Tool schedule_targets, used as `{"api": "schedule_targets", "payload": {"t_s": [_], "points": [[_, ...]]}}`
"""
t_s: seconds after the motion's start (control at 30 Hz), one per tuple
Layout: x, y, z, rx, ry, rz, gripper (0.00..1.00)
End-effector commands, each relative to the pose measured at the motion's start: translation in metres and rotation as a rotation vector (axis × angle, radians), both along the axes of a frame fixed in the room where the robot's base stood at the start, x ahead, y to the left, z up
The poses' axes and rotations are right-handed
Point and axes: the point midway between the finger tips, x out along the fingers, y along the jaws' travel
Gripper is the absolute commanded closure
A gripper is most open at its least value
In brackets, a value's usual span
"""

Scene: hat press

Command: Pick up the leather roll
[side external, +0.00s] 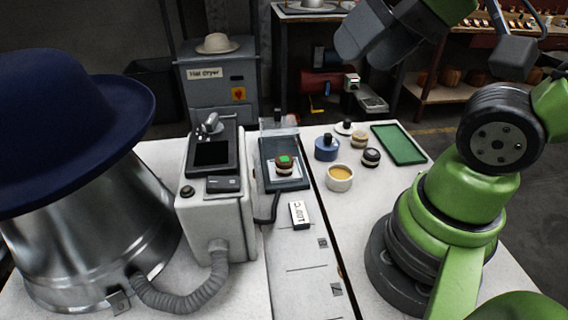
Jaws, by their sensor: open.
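No piece is plainly marked as the leather roll. A small brown-and-cream round piece (284,168) with a green square on top sits on the dark scale-like plate (294,184). A black-and-cream round piece (371,157) and a beige one with a dark top (359,140) stand on the white table to its right; I cannot tell if any of these is the leather roll. My dark grey gripper (352,42) is high at the top of the view, well above the table, touching nothing. Its fingertips are not clear, and I see nothing held.
A blue jar (326,150), a cream cup (340,179) and a green tray (399,145) stand near the pieces. A white machine (218,215) with a hose and a metal form under a navy hat (75,120) fill the left. The table's front middle is mostly clear.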

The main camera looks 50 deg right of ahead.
Motion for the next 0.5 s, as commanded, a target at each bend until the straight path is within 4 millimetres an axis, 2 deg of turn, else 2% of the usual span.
{"api": "schedule_targets", "payload": {"t_s": [0.13,0.23,0.37,0.5], "points": [[0.003,-0.001,0.000,-0.011,0.009,0.008,0.44],[0.016,-0.004,-0.002,-0.050,0.043,0.039,0.44],[0.046,-0.013,-0.011,-0.142,0.120,0.123,0.44],[0.084,-0.026,-0.032,-0.244,0.216,0.252,0.44]]}}
